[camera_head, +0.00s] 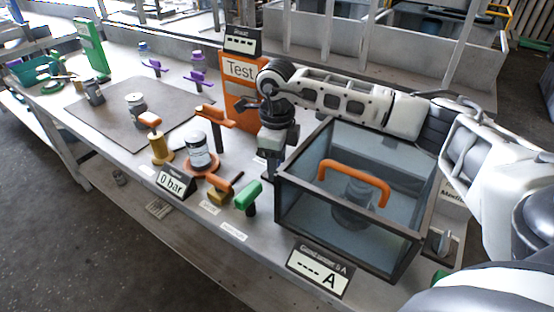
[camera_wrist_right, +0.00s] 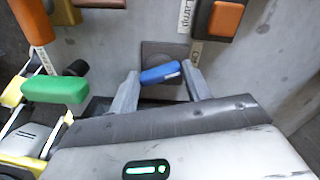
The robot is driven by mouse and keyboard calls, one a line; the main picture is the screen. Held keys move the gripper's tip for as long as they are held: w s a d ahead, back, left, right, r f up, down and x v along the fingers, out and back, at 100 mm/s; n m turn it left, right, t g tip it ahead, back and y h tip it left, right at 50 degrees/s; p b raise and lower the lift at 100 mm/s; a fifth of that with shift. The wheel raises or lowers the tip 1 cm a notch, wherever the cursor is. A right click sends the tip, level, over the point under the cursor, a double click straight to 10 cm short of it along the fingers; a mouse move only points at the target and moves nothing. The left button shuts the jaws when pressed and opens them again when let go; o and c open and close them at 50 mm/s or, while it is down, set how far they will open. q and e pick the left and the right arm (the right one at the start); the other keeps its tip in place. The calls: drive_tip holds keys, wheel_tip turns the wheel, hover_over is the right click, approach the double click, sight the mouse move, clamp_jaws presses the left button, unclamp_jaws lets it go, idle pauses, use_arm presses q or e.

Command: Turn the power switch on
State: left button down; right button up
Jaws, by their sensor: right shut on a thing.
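A small blue lever handle (camera_wrist_right: 160,73) sits on a dark square plate in the right wrist view; I take it for the power switch, though its label is not readable. My right gripper (camera_wrist_right: 160,71) is shut on the blue handle, with one finger at each end of it. In the head view the right gripper (camera_head: 268,172) points down at the bench, just left of the glass box, and hides the blue handle there. My left gripper is not in view.
A dark-framed glass box (camera_head: 295,207) with an orange handle (camera_head: 355,178) stands right of the gripper. A green handle (camera_head: 247,195), an orange T-handle (camera_head: 216,115) and an orange Test panel (camera_head: 239,92) are close by. A display (camera_head: 320,272) shows dashes and A.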

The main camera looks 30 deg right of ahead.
drive_tip(key=m, duration=0.3)
drive_tip(key=m+p, duration=0.1)
drive_tip(key=m, duration=0.2)
drive_tip(key=shift+m, duration=0.4)
drive_tip(key=m, duration=0.3)
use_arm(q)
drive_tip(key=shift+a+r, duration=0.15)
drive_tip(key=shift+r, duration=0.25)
use_arm(e)
drive_tip(key=shift+m, duration=0.5)
use_arm(q)
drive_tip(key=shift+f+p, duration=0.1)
drive_tip(key=shift+p, duration=0.2)
use_arm(e)
drive_tip(key=o, duration=1)
drive_tip(key=shift+c, duration=0.2)
drive_tip(key=shift+r, duration=0.1)
wheel_tip(320, 180, up, 16)
